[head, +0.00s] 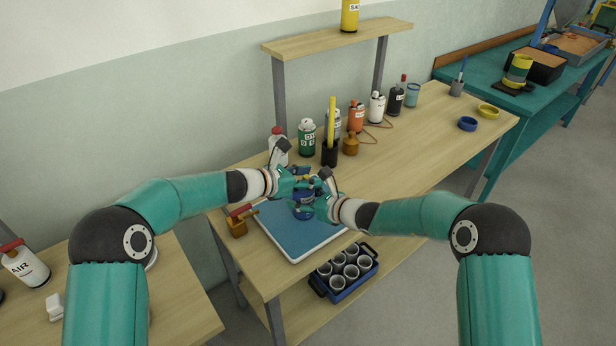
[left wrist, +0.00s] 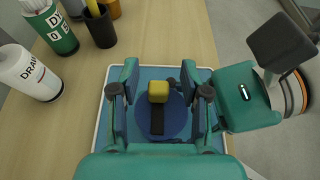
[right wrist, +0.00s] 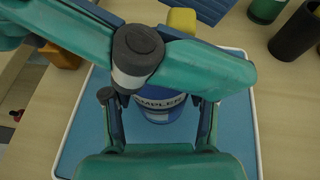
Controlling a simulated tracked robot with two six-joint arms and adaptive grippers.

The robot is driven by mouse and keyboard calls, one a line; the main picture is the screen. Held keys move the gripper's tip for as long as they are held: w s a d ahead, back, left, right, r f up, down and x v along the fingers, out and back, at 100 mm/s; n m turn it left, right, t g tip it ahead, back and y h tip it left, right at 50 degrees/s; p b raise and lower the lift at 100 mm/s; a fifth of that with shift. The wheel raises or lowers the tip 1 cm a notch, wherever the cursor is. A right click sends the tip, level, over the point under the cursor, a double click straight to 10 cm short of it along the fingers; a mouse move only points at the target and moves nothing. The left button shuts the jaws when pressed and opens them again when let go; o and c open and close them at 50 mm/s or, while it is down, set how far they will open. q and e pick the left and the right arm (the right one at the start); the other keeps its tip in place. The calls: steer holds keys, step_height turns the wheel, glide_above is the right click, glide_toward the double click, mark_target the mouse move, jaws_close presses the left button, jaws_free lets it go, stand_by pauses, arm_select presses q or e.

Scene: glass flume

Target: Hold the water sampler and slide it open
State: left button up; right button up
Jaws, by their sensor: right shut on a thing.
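The water sampler is a blue body (head: 304,209) with a partly hidden lettered label. It stands over the blue mat with a pale rim (head: 290,250). The right wrist view shows its labelled side (right wrist: 160,104) between my right gripper's fingers (right wrist: 161,125), which are shut on it. The left wrist view shows its round blue top (left wrist: 178,125) with a black strip and a yellow knob (left wrist: 158,88). My left gripper (head: 302,176) is open above the sampler, its fingers apart on either side of the knob. In the right wrist view my left arm hides part of the sampler.
Behind the mat stand a white bottle (head: 278,150), a green bottle (head: 306,137) and a black cup (head: 329,154). An amber item (head: 237,222) is at the mat's left. A blue crate of cups (head: 345,290) sits below. The table's right part is fairly clear.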

steer(key=shift+d, duration=0.1)
arm_select(q)
steer(key=v, duration=1.2)
arm_select(e)
steer(key=o, duration=1.3)
steer(key=shift+o, duration=0.2)
steer(key=shift+d, duration=0.1)
